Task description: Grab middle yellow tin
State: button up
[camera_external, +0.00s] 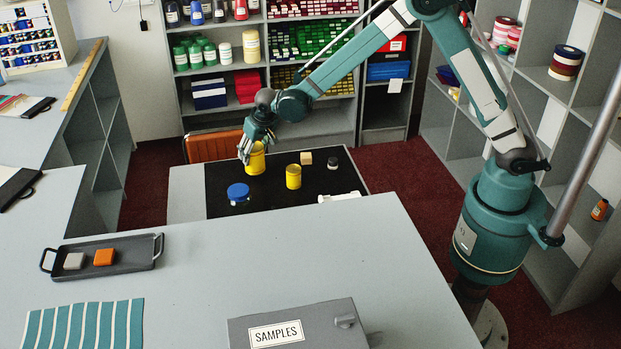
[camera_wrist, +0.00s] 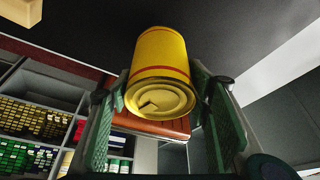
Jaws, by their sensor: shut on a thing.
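A yellow tin (camera_external: 257,160) is between the fingers of my gripper (camera_external: 248,153) at the back left part of the black mat (camera_external: 225,175). In the wrist view the tin (camera_wrist: 163,55) fills the space between the green finger pads of my gripper (camera_wrist: 162,92), its round end with a ring pull facing the camera and a red band around its side. My gripper is shut on this tin. I cannot tell whether the tin touches the mat. A second yellow tin (camera_external: 293,177) stands upright on the mat to the right and nearer the camera, apart from my gripper.
A blue-topped item (camera_external: 238,192), a cream block (camera_external: 306,158), a small dark jar (camera_external: 332,163) and a white object (camera_external: 338,197) are also on the mat. A tray (camera_external: 130,261) with two blocks and a grey SAMPLES box (camera_external: 310,325) are on the front counter (camera_external: 230,280).

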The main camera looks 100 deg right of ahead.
notch_tip(320, 180, up, 7)
jog(key=shift+r+p, duration=0.15)
jog(key=shift+p, duration=0.25)
